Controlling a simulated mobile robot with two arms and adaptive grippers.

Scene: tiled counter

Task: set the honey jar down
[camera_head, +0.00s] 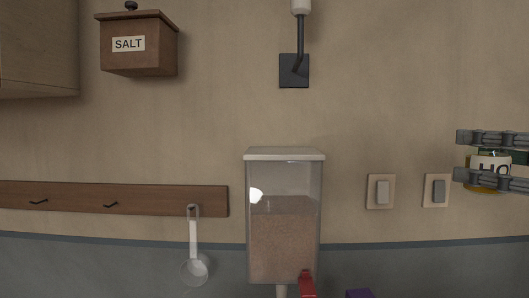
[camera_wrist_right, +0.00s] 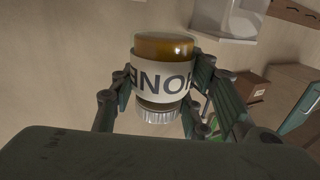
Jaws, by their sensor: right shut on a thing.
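The honey jar (camera_head: 490,165) is at the right edge of the head view, partly hidden by gripper fingers and cut by the frame edge. In the right wrist view the honey jar (camera_wrist_right: 163,73) shows amber contents, a white label with dark letters and a ribbed lid at the lower end of the picture. My right gripper (camera_head: 492,159) is shut on the jar, with a finger on each side of it. It also shows in the right wrist view (camera_wrist_right: 163,85). The jar is held up in front of the wall. My left gripper is not in view.
A clear dispenser (camera_head: 285,240) with a red lever (camera_head: 307,284) stands in the middle. Two wall switches (camera_head: 382,192) lie between it and my right gripper. A hook rail (camera_head: 120,197) with a ladle (camera_head: 195,262) and a salt box (camera_head: 138,50) are at left.

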